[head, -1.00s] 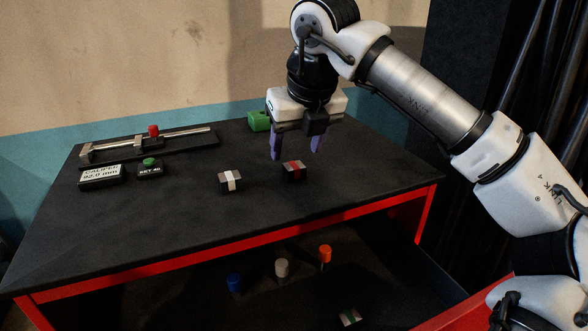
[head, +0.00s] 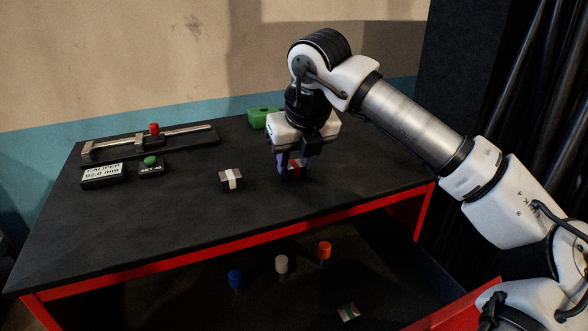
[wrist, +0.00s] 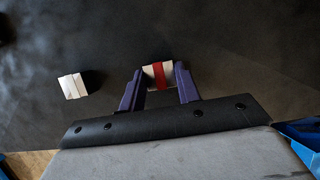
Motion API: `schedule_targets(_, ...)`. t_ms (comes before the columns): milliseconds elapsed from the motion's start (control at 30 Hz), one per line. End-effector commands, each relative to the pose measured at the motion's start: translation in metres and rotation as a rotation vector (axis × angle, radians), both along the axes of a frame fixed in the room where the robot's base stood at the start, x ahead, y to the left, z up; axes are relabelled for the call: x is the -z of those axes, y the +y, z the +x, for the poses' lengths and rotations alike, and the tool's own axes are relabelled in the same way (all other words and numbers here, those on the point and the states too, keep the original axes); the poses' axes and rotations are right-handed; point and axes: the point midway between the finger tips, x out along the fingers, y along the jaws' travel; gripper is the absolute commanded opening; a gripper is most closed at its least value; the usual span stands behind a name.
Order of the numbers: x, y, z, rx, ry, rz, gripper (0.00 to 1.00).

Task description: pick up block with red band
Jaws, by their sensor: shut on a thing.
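The block with red band (head: 297,168) is on the black tabletop, partly hidden by my gripper in the head view. In the wrist view the block (wrist: 158,75) sits between the two purple fingers, its red band facing the camera. My gripper (head: 295,170) is down at the tabletop and shut on this block, one finger on each side. I cannot tell whether the block is clear of the surface.
A block with a white band (head: 231,180) lies to the left, apart from my gripper. A green container (head: 262,118) is behind. A caliper rail (head: 150,139), display (head: 102,176) and green button (head: 151,161) are at left. An open drawer below holds pegs (head: 282,264) and a green-banded block (head: 348,312).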

Motion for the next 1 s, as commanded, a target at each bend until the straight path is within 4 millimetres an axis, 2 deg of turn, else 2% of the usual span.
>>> schedule_targets(267,-0.002,0.000,0.000,0.000,-0.001,0.000,0.03)
schedule_targets(467,-0.015,0.000,0.001,0.000,-0.002,0.000,0.03)
schedule_targets(567,-0.031,0.001,0.000,-0.001,-0.003,0.000,0.03)
schedule_targets(667,-0.057,0.001,0.001,0.002,-0.005,-0.001,0.03)
schedule_targets(900,-0.131,0.001,0.000,0.002,-0.005,-0.001,0.03)
schedule_targets(1000,-0.156,0.001,0.000,0.002,-0.003,0.000,0.03)
